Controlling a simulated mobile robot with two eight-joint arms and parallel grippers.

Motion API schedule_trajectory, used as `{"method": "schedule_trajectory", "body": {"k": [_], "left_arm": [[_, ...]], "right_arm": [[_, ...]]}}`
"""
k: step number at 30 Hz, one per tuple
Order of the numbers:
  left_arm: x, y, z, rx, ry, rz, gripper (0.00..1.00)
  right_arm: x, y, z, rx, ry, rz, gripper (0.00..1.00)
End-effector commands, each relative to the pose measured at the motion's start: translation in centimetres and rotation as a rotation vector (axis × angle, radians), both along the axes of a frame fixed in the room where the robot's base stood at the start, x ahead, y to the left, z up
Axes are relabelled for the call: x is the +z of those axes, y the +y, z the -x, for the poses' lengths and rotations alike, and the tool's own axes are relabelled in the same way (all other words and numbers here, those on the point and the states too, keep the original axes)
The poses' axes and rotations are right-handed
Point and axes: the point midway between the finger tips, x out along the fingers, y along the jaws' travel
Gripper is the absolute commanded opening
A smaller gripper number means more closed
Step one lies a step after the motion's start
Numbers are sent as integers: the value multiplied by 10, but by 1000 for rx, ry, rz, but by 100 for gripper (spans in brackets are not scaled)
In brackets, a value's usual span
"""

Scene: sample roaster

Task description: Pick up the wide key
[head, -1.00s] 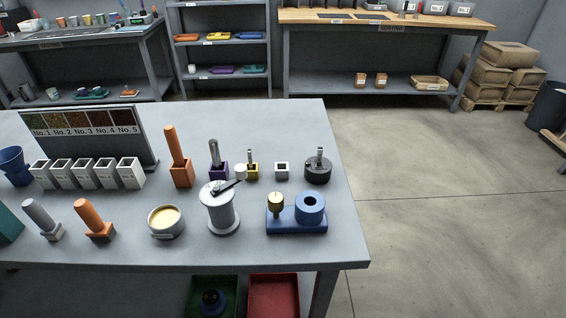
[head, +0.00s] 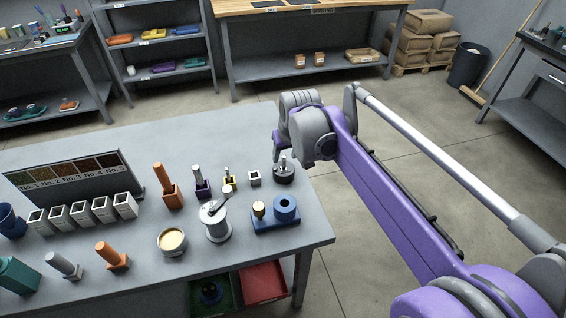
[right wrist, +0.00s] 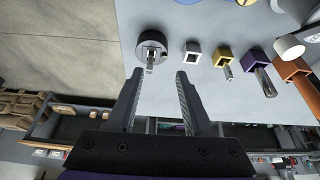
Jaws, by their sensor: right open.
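A round black holder (head: 284,174) stands near the table's right edge with an upright metal key (head: 283,160) in it. In the right wrist view, the black holder (right wrist: 151,44) and its key (right wrist: 150,62) lie just beyond the fingertips. A yellow square holder (head: 229,185) and a purple one (head: 203,190) hold other metal stems. I cannot tell by name which is the wide key. My right gripper (right wrist: 160,74) is open and empty, apart from the key; in the head view it is mostly hidden behind its wrist. My left gripper is out of view.
A white square holder (head: 254,179) stands beside the black one, with an orange holder (head: 172,198) further left. A blue stand (head: 275,219) and a grey grinder-like pot (head: 216,226) are nearer the front. Floor right of the table is clear.

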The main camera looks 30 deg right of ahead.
Motion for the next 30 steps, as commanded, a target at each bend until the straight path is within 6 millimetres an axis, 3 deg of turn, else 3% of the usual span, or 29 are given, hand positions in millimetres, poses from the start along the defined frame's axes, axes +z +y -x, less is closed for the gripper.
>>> {"method": "schedule_trajectory", "body": {"k": [3,7,15,23,30], "left_arm": [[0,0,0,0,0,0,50],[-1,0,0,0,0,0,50],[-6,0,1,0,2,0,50],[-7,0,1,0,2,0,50],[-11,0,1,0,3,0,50]], "right_arm": [[4,-17,-20,-21,3,-1,51],[-1,-23,-29,-27,5,-2,51],[-39,-27,-44,-27,5,-2,51],[-54,-28,-50,-27,5,-1,51],[-86,-32,-64,-27,5,-2,51]]}}
